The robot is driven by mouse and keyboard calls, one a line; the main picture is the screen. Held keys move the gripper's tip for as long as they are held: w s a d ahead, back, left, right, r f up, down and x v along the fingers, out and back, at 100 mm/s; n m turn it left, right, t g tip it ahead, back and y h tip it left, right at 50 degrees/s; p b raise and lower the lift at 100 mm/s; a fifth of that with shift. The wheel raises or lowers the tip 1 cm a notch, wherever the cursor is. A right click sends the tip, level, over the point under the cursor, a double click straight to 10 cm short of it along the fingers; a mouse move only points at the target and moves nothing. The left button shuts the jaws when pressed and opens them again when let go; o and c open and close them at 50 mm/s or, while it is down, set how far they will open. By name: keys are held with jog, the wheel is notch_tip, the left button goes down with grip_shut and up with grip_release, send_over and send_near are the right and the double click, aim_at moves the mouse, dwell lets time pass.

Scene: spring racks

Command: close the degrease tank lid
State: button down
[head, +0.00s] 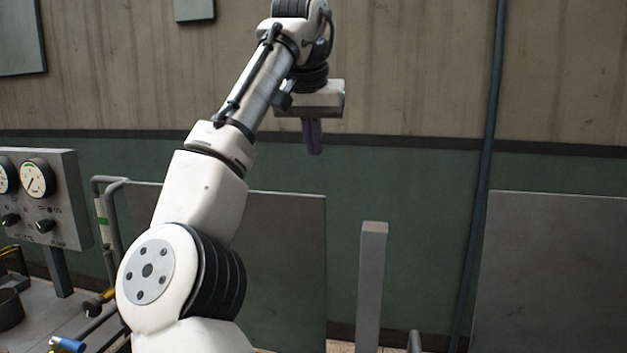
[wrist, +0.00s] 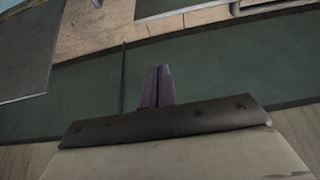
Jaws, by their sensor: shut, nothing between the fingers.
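Two flat grey upright panels stand in front of the green lower wall in the head view. One panel (head: 290,265) is partly hidden behind my arm, and the other panel (head: 560,270) is at the right edge. Either may be a raised tank lid; no label shows, so I cannot tell which is the degrease tank lid. My gripper (head: 314,152) is shut and empty, pointing down, above the top edge of the left panel and apart from it. In the wrist view my gripper's fingers (wrist: 160,72) are together with nothing between them. A grey panel (wrist: 28,50) shows at the upper left there.
A grey post (head: 371,285) stands between the panels. A gauge box (head: 40,200) is at the left, above a bench with a dark pot (head: 10,308). A bent pipe (head: 110,215) rises behind my arm. A dark vertical pipe (head: 483,160) runs up the wall.

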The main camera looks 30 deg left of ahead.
aim_at(312, 211)
notch_tip(312, 211, down, 8)
jog(key=shift+s+p, duration=0.15)
jog(key=shift+p, duration=0.85)
jog(key=shift+s+f, duration=0.15)
